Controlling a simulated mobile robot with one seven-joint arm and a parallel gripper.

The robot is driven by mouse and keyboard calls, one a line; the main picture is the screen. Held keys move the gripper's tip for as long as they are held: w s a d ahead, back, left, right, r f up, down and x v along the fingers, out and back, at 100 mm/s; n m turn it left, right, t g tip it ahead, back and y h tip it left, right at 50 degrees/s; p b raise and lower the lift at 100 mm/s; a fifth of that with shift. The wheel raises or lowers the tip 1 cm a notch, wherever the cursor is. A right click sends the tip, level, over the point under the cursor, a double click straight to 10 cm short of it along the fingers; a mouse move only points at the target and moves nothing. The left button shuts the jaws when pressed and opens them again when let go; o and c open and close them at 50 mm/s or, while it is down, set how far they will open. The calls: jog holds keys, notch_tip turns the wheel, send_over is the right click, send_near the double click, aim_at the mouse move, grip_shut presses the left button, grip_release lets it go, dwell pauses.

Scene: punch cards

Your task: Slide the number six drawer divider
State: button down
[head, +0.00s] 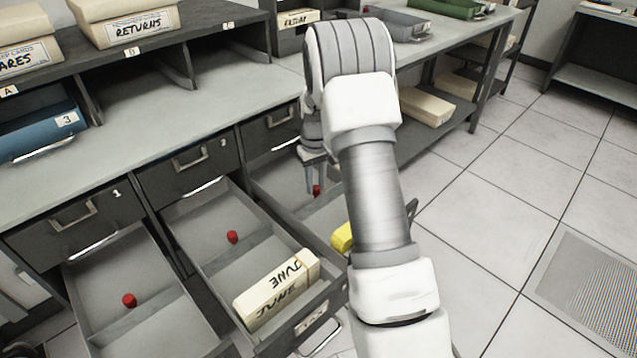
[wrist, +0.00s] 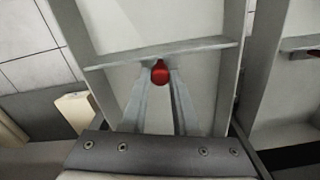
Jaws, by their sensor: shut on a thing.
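My gripper (head: 314,176) reaches down into the rightmost of three open lower drawers (head: 262,182). In the wrist view its two fingers (wrist: 160,80) are shut on a red knob (wrist: 160,72). The knob sits at the middle of a thin grey divider (wrist: 205,47) that spans the drawer from side to side. The knob also shows at the fingertips in the head view (head: 317,190). My arm hides much of this drawer's front and right side, and I cannot read its number. A yellow object (head: 342,238) lies in it, partly hidden by my arm.
The middle open drawer has a red knob (head: 232,237) and a cream block marked JUNE (head: 277,290). The left open drawer has another red knob (head: 129,300). Shut drawers (head: 188,163) sit above. Floor (head: 500,230) at right is clear.

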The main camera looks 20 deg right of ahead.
aim_at(316, 187)
jog(key=c, duration=0.7)
grip_release()
jog(key=shift+o, duration=0.2)
notch_tip(316, 187, up, 18)
jog(key=p, duration=0.4)
jog(key=shift+f+p, duration=0.2)
jog(key=shift+p, duration=0.15)
jog(key=shift+s, duration=0.1)
